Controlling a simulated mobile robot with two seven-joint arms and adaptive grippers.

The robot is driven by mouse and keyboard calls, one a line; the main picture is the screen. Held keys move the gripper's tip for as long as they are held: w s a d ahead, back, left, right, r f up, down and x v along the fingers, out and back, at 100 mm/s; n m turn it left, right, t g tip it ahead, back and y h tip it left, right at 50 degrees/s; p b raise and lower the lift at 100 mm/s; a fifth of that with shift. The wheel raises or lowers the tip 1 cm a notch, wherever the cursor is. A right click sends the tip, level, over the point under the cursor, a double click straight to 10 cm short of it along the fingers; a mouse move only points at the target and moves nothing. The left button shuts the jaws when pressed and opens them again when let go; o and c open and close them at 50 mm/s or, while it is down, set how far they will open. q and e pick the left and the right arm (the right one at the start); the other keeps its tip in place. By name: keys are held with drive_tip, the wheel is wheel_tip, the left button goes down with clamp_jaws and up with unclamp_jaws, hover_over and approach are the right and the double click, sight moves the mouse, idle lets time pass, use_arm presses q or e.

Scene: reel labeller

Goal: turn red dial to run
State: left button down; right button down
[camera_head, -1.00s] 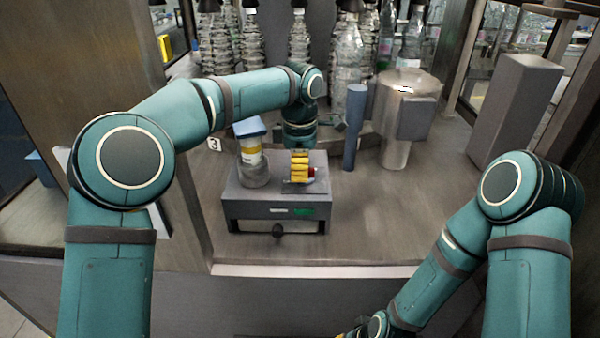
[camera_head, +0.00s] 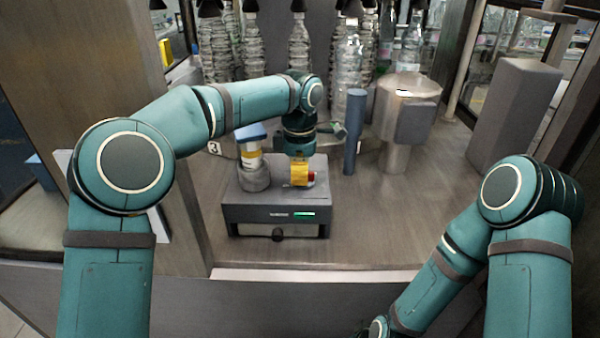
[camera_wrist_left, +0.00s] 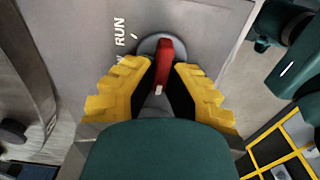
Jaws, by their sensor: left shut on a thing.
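My left gripper (camera_head: 300,174) points down over the grey control box (camera_head: 240,214) and its yellow fingers are shut on the red dial (camera_head: 311,177). In the left wrist view the red dial (camera_wrist_left: 165,58) stands between the fingertips, on a round grey base. Its white-tipped end lies toward the palm. The word RUN (camera_wrist_left: 120,31) and a small tick are printed at the dial's upper left. Another label beside it is partly hidden by a finger. My right arm reaches the bottom edge of the head view, and its gripper is out of frame.
A blue-capped bottle (camera_head: 251,150) stands at the left of the box top. A blue-grey post (camera_head: 354,130) and a metal cylinder (camera_head: 393,158) stand to the right, with bottles behind. A green light (camera_head: 305,214) glows on the box front. Bench right of the box is clear.

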use_arm(q)
drive_tip(key=m+p, duration=0.4)
drive_tip(key=shift+w+r+m, duration=0.1)
drive_tip(key=shift+w+m, duration=0.05)
drive_tip(key=shift+m, duration=0.15)
drive_tip(key=m+p, duration=0.2)
drive_tip(key=shift+w+d+m, duration=0.1)
drive_tip(key=shift+w+m, duration=0.05)
drive_tip(key=shift+m, duration=0.15)
drive_tip(key=m+p, duration=0.2)
drive_tip(key=m, duration=0.1)
drive_tip(key=shift+w+d+m, duration=0.1)
drive_tip(key=shift+m, duration=0.2)
drive_tip(key=m+p, duration=0.1)
drive_tip(key=m, duration=0.1)
drive_tip(key=shift+d+m, duration=0.15)
drive_tip(key=shift+m, duration=0.25)
drive_tip(key=m+p, duration=0.2)
drive_tip(key=m, duration=0.1)
drive_tip(key=shift+d+m, duration=0.15)
drive_tip(key=shift+m, duration=0.15)
drive_tip(key=m, duration=0.1)
drive_tip(key=m+p, duration=0.1)
drive_tip(key=m, duration=0.1)
drive_tip(key=shift+d+f, duration=0.15)
drive_tip(key=shift+f, duration=0.05)
drive_tip(key=shift+d+m+p, duration=0.1)
drive_tip(key=shift+m+p, duration=0.2)
drive_tip(key=shift+m, duration=1.4)
